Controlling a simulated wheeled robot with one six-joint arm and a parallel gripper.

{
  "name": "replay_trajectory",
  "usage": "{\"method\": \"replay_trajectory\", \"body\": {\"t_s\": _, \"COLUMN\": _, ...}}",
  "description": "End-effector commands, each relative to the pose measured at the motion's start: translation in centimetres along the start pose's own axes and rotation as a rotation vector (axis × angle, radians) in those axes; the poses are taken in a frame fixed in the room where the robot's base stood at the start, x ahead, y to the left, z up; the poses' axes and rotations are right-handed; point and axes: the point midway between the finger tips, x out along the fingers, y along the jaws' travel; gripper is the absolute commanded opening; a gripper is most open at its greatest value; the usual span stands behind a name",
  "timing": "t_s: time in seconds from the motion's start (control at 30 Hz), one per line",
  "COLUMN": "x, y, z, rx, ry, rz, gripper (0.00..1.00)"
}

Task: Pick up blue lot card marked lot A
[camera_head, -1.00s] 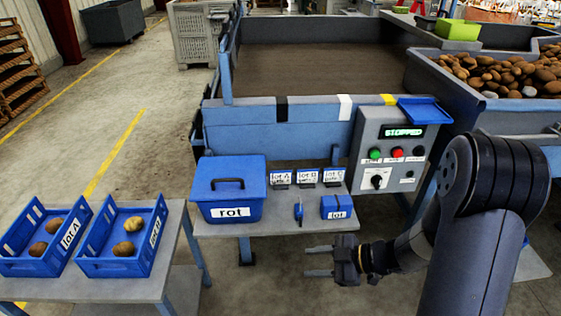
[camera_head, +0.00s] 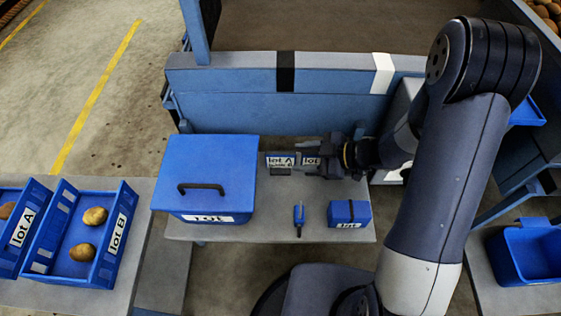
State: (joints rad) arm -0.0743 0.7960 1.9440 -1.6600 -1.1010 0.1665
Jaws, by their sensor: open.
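The lot A card (camera_head: 278,161) stands upright in a small dark holder at the back of the small table, just right of the blue rot box. Its white label faces me. My gripper (camera_head: 299,160) reaches in from the right with its fingers pointing left, and it is open. Its fingertips are near the right edge of the lot A card; I cannot tell whether they touch it. The lot B card (camera_head: 311,160) shows partly around the fingers. The third card is hidden by my gripper and arm.
The rot box (camera_head: 210,170) with its black handle stands left of the cards. Crates of potatoes, including lot B (camera_head: 112,240), stand at the left. A blue machine wall (camera_head: 330,107) rises behind.

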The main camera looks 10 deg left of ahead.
Motion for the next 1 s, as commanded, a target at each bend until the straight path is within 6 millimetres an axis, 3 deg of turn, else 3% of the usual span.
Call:
{"method": "replay_trajectory", "body": {"t_s": 0.17, "x": 1.2, "y": 0.1, "z": -0.1, "rx": -0.001, "ry": -0.001, "rz": -0.002, "gripper": 0.45}}
{"method": "replay_trajectory", "body": {"t_s": 0.47, "x": 5.2, "y": 0.7, "z": -0.4, "rx": -0.001, "ry": 0.0, "rz": -0.002, "gripper": 0.45}}
{"method": "replay_trajectory", "body": {"t_s": 0.77, "x": 5.7, "y": 0.8, "z": -0.5, "rx": 0.0, "ry": -0.001, "rz": 0.001, "gripper": 0.45}}
{"method": "replay_trajectory", "body": {"t_s": 1.0, "x": 5.6, "y": 0.8, "z": -0.5, "rx": 0.0, "ry": -0.001, "rz": 0.001, "gripper": 0.26}}
